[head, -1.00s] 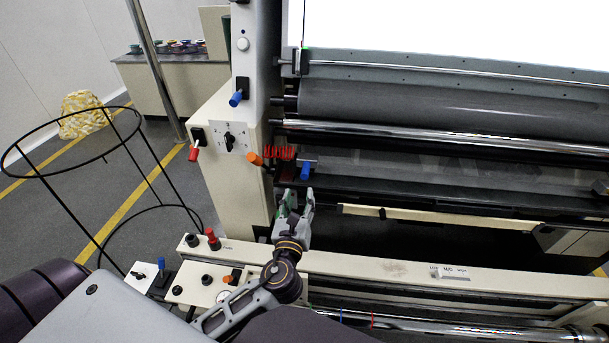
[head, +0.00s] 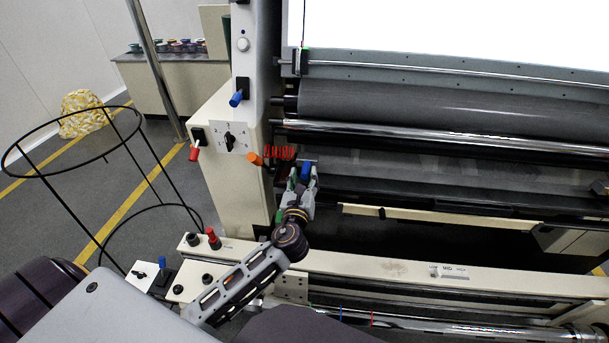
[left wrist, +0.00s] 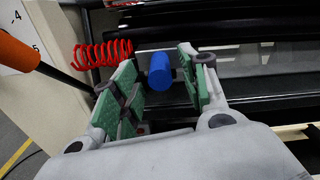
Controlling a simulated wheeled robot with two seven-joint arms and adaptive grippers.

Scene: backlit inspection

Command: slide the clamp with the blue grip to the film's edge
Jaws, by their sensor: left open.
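The clamp's blue grip (head: 306,172) sits on the dark rail at the left end of the machine, below the steel roller. In the left wrist view the blue grip (left wrist: 160,71) lies between the two green-padded fingers. The grey translucent film (head: 420,168) runs across behind the rail, to the right of the grip. The clamp's body is mostly hidden by the gripper. My right gripper is not in view.
A red coil (head: 280,152) and an orange handle (head: 256,159) are close to the left of the gripper; the coil also shows in the left wrist view (left wrist: 103,54). The steel roller (head: 400,134) passes above. The cream front beam (head: 380,268) lies below.

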